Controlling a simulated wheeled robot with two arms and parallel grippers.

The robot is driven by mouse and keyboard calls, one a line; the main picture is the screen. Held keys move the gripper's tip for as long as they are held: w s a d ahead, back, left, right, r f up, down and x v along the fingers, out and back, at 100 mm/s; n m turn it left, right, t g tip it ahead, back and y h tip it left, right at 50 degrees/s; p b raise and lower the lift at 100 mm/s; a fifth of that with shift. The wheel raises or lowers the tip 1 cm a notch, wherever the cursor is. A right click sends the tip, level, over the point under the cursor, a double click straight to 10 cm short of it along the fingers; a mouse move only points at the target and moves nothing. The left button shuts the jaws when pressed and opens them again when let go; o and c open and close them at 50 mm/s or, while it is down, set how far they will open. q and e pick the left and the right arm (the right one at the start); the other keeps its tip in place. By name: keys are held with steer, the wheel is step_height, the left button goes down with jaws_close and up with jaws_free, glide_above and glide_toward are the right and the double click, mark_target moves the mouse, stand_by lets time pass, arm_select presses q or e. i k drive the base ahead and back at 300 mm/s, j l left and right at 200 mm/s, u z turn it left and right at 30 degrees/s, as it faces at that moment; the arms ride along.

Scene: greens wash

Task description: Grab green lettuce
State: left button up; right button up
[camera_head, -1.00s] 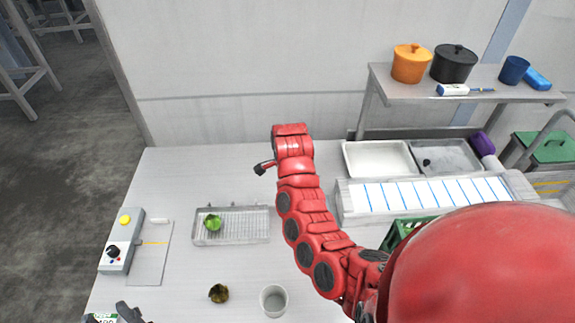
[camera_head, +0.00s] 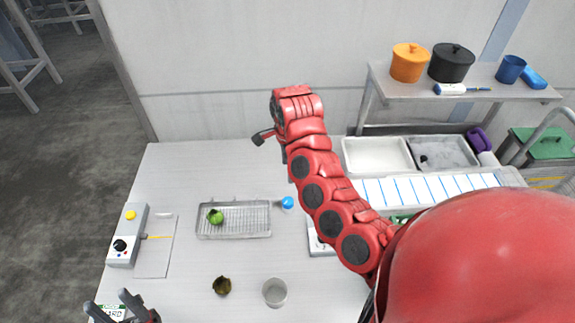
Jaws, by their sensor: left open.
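The green lettuce (camera_head: 215,217) is a small round head inside the left part of a wire tray (camera_head: 250,233) on the white table. My left gripper (camera_head: 108,302) is at the bottom left corner, open and empty, well apart from the lettuce. My right arm reaches up across the middle. Its gripper (camera_head: 263,136) is mostly hidden behind the red wrist, with only a small dark part showing, so its jaws cannot be judged.
A dark brownish leafy piece (camera_head: 222,286) and a clear cup (camera_head: 275,292) stand in front of the tray. A control box (camera_head: 128,236) is at the left. A blue round object (camera_head: 287,203) is at the tray's right. White and grey bins (camera_head: 378,157) stand at right.

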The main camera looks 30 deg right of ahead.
mark_target(214, 217)
steer(key=k, duration=1)
